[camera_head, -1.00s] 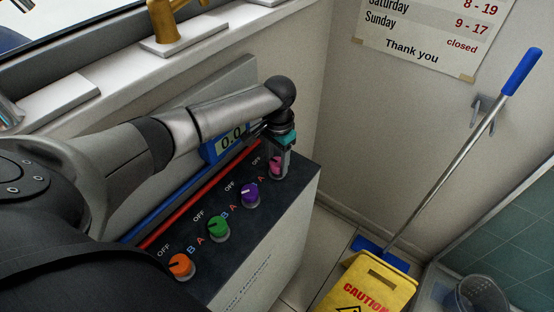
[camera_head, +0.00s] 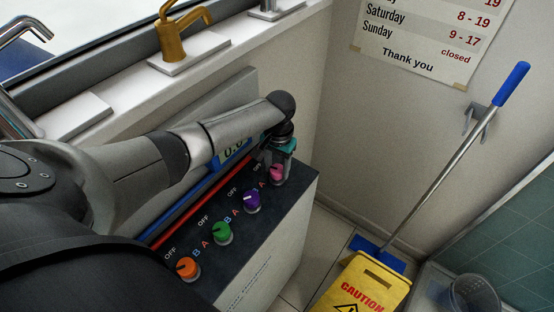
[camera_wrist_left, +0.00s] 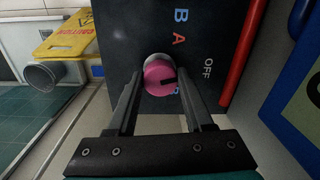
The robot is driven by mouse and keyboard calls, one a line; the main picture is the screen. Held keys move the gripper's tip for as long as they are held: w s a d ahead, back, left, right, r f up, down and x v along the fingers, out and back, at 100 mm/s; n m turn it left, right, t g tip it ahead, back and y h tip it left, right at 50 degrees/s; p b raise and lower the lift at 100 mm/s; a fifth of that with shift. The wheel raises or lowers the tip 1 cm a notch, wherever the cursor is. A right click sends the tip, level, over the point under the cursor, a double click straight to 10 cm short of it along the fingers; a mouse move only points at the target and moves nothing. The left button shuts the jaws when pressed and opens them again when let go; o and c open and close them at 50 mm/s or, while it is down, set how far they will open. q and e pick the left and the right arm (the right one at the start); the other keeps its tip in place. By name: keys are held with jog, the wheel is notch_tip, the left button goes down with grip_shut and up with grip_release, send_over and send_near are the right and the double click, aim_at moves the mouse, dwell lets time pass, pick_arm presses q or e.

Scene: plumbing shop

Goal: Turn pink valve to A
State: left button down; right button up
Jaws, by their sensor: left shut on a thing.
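The pink valve (camera_head: 277,173) is the far knob on the dark panel top, by the wall corner. My left gripper (camera_head: 279,168) reaches down over it with one finger on each side, shut on the knob. In the left wrist view the pink valve (camera_wrist_left: 159,77) shows between the fingers of my left gripper (camera_wrist_left: 159,86). Its dark mark lies on the right side of the face, roughly towards the OFF label (camera_wrist_left: 207,68). The red A label (camera_wrist_left: 179,40) is above the knob there. A blue letter below is partly hidden by a finger. My right gripper is not in view.
Purple (camera_head: 251,201), green (camera_head: 223,233) and orange (camera_head: 187,268) knobs line up along the panel (camera_head: 265,225). A red pipe (camera_head: 197,198) and a blue display (camera_head: 232,155) are close behind. A yellow caution sign (camera_head: 362,287) and a mop (camera_head: 440,170) stand right.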

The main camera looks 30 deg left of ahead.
pick_arm(q)
jog(key=n+p, duration=0.3)
jog(key=shift+d+r+n, duration=0.1)
jog(key=shift+n, duration=0.3)
jog(key=n+p, duration=0.2)
jog(key=n, duration=0.1)
jog(key=shift+n+p, duration=0.55)
jog(key=shift+n, duration=0.35)
jog(key=shift+c, duration=1.4)
grip_release()
